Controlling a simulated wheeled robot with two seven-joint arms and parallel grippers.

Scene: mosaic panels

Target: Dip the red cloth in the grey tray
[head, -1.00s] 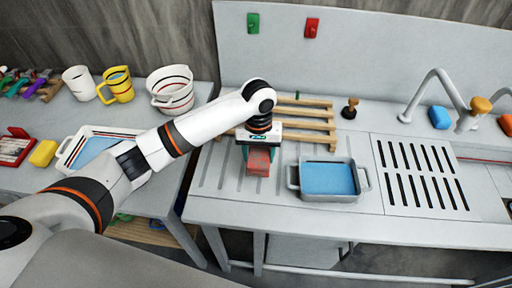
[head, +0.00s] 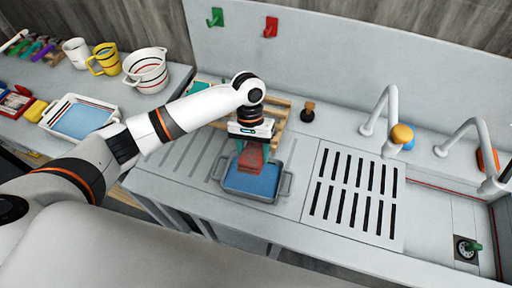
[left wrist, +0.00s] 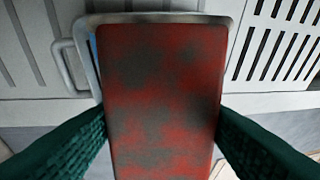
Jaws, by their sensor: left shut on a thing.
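My left gripper (head: 250,150) is shut on the red cloth (head: 250,160), which hangs down from it over the grey tray. In the left wrist view the red cloth (left wrist: 162,95), with dark grey blotches, is between the two green fingers and covers most of the tray. The grey tray (head: 286,185) has two handles and holds blue liquid; its rim shows in the left wrist view (left wrist: 85,60). I cannot tell whether the cloth's lower edge touches the liquid. My right gripper is not in view.
A slotted drain panel (head: 350,195) lies right of the tray, with taps (head: 383,110) behind. A wooden rack (head: 278,113) and a brown-knobbed stopper (head: 308,111) stand behind it. A white tray (head: 62,135) with blue content, a yellow mug (head: 103,59) and a white bucket (head: 146,70) are on the left table.

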